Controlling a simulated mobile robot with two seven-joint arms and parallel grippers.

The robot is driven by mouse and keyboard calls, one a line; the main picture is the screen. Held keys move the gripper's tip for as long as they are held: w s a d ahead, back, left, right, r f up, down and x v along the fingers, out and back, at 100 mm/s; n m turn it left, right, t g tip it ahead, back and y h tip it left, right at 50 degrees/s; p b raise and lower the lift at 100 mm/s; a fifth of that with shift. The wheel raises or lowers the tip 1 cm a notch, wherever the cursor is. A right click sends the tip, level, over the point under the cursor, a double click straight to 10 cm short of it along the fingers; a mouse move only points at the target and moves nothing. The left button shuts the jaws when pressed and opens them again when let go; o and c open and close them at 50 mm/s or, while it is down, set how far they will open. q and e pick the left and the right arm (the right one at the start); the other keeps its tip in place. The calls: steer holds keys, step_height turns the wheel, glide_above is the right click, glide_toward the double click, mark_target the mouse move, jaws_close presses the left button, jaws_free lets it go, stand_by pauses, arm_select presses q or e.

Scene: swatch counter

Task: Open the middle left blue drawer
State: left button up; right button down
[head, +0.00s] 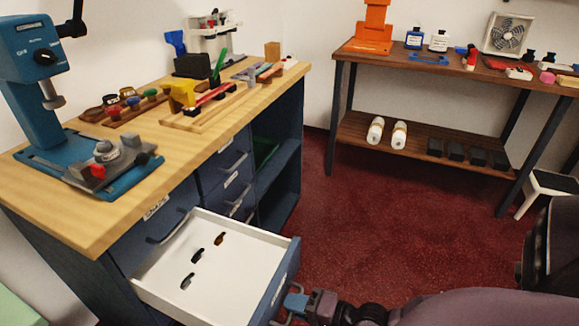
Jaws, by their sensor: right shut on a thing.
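A blue-fronted drawer (278,284) with a white inside stands pulled out of the left column of the blue cabinet, below a closed drawer (150,232). Its front faces right, with a pale label on it. A few small dark and brown items (197,256) lie in it. My right gripper (293,301) is at the drawer's front, low in the picture, shut on its handle (279,322), which is only partly visible. How far the drawer's lower part reaches is cut off by the picture's bottom edge. My left gripper is not in view.
The wooden cabinet top (75,222) carries a blue drill press (38,85), a vise (112,160) and several small tools. Smaller closed drawers (226,163) and an open shelf (279,170) are further right. Red carpet (370,235) is clear between the cabinet and a dark side table (450,70).

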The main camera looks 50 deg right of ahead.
steer(key=c, duration=1.2)
jaws_free()
arm_select(q)
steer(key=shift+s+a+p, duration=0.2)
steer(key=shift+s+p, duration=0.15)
steer(key=shift+p, duration=0.3)
arm_select(e)
steer(key=v, duration=1.1)
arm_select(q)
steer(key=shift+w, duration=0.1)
arm_select(e)
steer(key=shift+w, duration=0.1)
